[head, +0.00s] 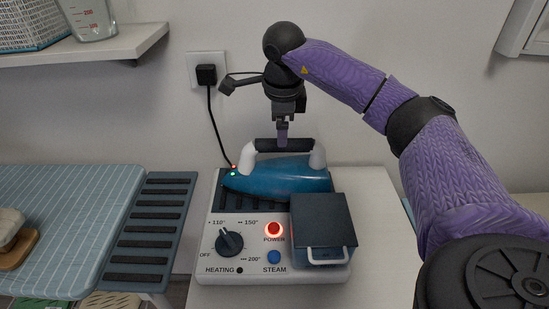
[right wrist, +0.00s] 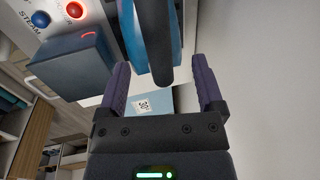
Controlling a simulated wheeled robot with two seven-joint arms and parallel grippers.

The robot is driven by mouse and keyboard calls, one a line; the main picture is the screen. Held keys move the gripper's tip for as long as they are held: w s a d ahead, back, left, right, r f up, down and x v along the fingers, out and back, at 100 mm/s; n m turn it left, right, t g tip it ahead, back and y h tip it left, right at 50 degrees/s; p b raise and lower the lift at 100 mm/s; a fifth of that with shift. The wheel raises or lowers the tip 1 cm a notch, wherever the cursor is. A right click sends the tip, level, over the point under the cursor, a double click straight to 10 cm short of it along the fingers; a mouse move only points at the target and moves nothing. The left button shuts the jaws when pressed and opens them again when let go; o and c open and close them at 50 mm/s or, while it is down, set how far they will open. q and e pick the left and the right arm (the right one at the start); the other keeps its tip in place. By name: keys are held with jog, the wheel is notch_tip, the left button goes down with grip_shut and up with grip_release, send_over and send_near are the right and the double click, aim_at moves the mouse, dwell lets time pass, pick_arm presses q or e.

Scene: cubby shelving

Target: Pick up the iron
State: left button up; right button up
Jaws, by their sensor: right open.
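The iron (head: 277,178) has a blue body, white handle posts and a dark handle bar (head: 270,146). It rests on the dark ribbed plate of a white steam station (head: 217,215). My right gripper (head: 282,137) points down at the handle from above, and its fingers overlap the bar in the head view. In the right wrist view, my right gripper (right wrist: 163,78) is open, with the dark handle bar (right wrist: 155,40) reaching between its two fingertips. I cannot tell whether either finger touches it. My left gripper is out of view.
A dark box with a white handle (head: 323,225) sits at the station's right front. A black cord runs to a wall outlet (head: 207,75). A tiled ironing board (head: 75,210) stands left, and a shelf (head: 110,45) hangs above it. Bare tabletop lies to the right.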

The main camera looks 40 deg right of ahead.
aim_at(282, 150)
jog(key=f, duration=0.2)
jog(key=f+b, duration=0.1)
jog(key=f, duration=0.2)
jog(key=d+f+b, duration=0.1)
jog(key=f, duration=0.1)
jog(key=shift+w+f, duration=0.3)
jog(key=shift+w, duration=0.05)
jog(key=shift+f, duration=0.15)
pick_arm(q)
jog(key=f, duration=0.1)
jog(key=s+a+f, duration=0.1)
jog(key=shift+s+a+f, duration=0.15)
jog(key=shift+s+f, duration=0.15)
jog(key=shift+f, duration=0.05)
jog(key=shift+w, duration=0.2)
pick_arm(e)
jog(key=shift+w, duration=0.1)
jog(key=shift+f, duration=0.15)
